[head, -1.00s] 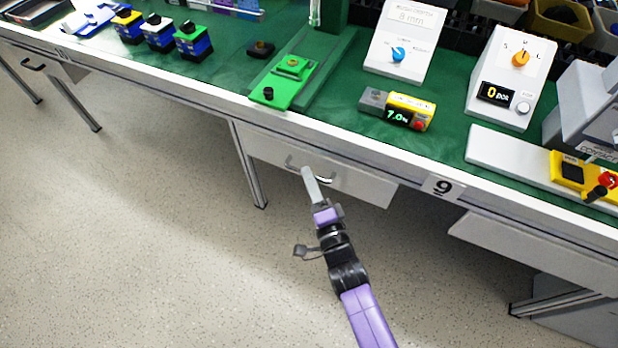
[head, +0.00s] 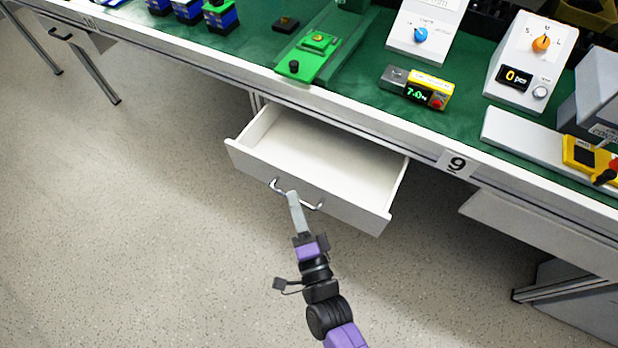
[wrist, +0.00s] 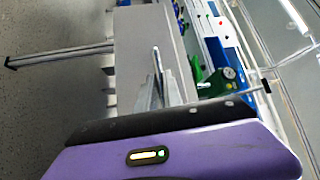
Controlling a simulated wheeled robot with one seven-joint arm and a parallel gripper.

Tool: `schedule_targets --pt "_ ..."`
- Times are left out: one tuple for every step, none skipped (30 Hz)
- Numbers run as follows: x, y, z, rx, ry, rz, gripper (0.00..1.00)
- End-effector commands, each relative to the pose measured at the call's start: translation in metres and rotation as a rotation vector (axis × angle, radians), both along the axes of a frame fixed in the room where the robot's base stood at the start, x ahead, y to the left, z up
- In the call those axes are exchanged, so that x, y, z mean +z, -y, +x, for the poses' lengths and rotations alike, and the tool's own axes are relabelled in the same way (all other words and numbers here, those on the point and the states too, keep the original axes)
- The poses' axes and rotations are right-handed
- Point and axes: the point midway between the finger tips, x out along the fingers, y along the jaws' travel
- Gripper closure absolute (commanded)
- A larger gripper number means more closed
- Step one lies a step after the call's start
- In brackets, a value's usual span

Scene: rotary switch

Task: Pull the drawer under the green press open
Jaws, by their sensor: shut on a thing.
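The drawer (head: 250,164) under the green press (head: 318,55) is pulled well out in the head view, and its white interior looks empty. Its metal bar handle (head: 278,187) is on the front panel. My gripper (head: 293,196) is at the middle of this handle, shut on it; the fingers hide the middle of the bar.
The green-topped bench (head: 240,63) runs above the drawer, with a small yellow device (head: 428,90), dial boxes (head: 528,62) and small blue blocks (head: 221,17) on it. A bench leg (head: 95,75) stands to the left. The speckled floor (head: 150,220) in front is clear.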

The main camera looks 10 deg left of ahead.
Motion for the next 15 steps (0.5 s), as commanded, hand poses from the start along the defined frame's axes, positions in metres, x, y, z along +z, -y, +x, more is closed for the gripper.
schedule_targets --pt "0.0 -0.004 -0.012 0.001 -0.006 0.0 1.0" --pt "0.0 -0.005 -0.019 0.0 -0.005 -0.001 1.0" --pt "0.0 -0.008 -0.026 0.001 -0.004 -0.001 1.0" --pt "0.0 -0.01 -0.031 0.001 -0.004 -0.001 1.0" --pt "0.0 -0.012 -0.036 0.001 -0.004 -0.001 1.0" --pt "-0.001 -0.014 -0.042 0.001 -0.004 -0.001 1.0" --pt "-0.001 -0.016 -0.045 0.0 -0.004 -0.002 1.0" --pt "-0.001 -0.017 -0.049 0.0 -0.004 -0.002 1.0" --pt "-0.001 -0.018 -0.052 0.001 -0.004 -0.001 1.0" --pt "-0.001 -0.019 -0.054 0.0 -0.003 -0.001 1.0" --pt "-0.001 -0.02 -0.056 -0.001 -0.002 -0.002 1.0" --pt "-0.001 -0.021 -0.058 0.0 -0.001 -0.002 1.0" --pt "-0.001 -0.021 -0.059 0.0 -0.001 -0.002 1.0" --pt "-0.001 -0.021 -0.06 0.0 -0.001 -0.002 1.0" --pt "-0.001 -0.022 -0.061 0.0 -0.001 -0.002 1.0"
